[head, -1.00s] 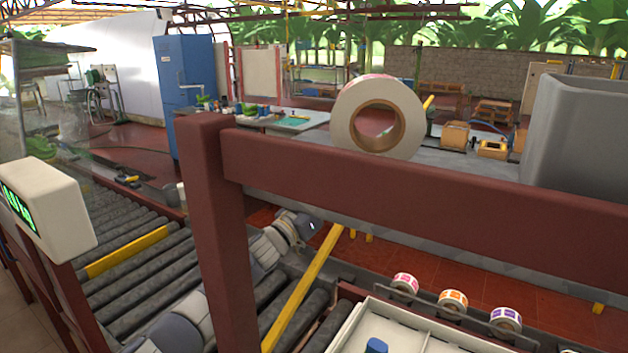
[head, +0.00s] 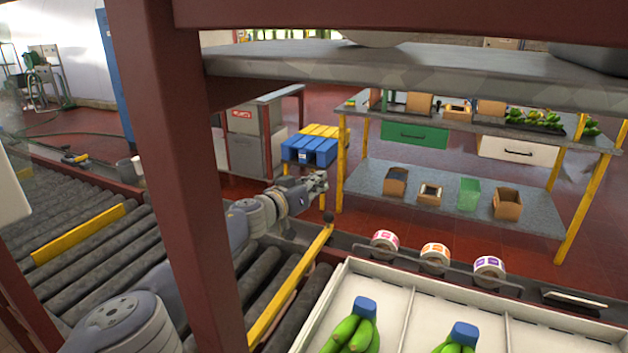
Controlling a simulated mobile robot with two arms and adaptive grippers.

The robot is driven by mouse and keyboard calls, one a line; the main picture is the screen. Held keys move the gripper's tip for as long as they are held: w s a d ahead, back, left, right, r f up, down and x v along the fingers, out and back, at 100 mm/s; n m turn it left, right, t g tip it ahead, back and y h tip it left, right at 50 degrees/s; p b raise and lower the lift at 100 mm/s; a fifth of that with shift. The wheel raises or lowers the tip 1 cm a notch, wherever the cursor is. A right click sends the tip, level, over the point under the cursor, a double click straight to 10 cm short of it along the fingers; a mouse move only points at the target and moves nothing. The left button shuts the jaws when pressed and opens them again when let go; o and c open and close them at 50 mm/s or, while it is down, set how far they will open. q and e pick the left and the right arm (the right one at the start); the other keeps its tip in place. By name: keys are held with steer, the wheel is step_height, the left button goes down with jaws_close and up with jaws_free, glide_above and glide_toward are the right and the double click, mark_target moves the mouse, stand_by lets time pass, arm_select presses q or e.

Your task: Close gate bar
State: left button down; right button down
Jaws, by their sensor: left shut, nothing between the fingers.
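A yellow gate bar (head: 288,292) slants across the dark conveyor rollers, its far end by a dark knob beside the white crate (head: 345,285). Its near end is partly hidden behind a dark red post. My left gripper (head: 321,180) is shut and empty. It shows just above and beyond the bar's far end, apart from it in the picture. The post hides part of my left arm. My right gripper is out of view.
The red post (head: 185,180) stands close in front. Label rolls (head: 435,254) line the crate's far side. Bananas (head: 350,333) lie in the crate. A second yellow strip (head: 78,236) lies on the left rollers. A shelf table (head: 450,195) stands behind.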

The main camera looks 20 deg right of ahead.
arm_select(q)
steer(key=shift+w+d+f, duration=0.15)
steer(key=shift+f, duration=0.45)
steer(key=shift+b, duration=0.3)
